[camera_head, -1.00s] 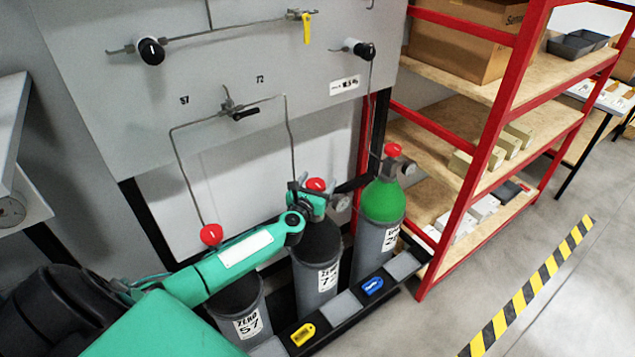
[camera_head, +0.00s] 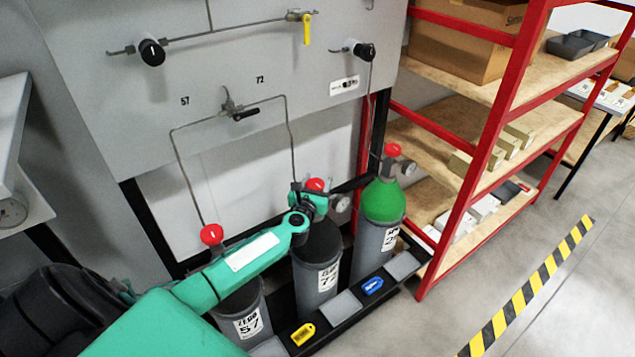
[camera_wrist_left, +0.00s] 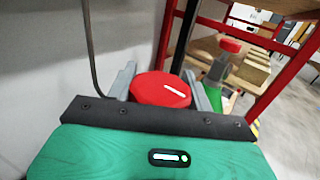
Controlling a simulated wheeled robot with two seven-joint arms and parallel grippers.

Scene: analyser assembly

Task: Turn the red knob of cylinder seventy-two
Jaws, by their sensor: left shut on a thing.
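The grey cylinder seventy-two (camera_head: 318,275) stands in the middle of the row, its label partly readable. Its red knob (camera_head: 315,185) sits on top, partly hidden by my left gripper (camera_head: 310,193). In the left wrist view the red knob (camera_wrist_left: 160,89) lies between the two grey fingers of my left gripper (camera_wrist_left: 160,85), which is shut on it. The green arm comes from the lower left, in front of cylinder fifty-seven. My right gripper is not in view.
Cylinder fifty-seven (camera_head: 241,307) with a red knob (camera_head: 212,234) stands left. A green-topped cylinder (camera_head: 383,201) with a red knob (camera_head: 393,150) stands right. A grey panel (camera_head: 240,60) with pipes rises behind. A red shelf rack (camera_head: 480,160) is at right.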

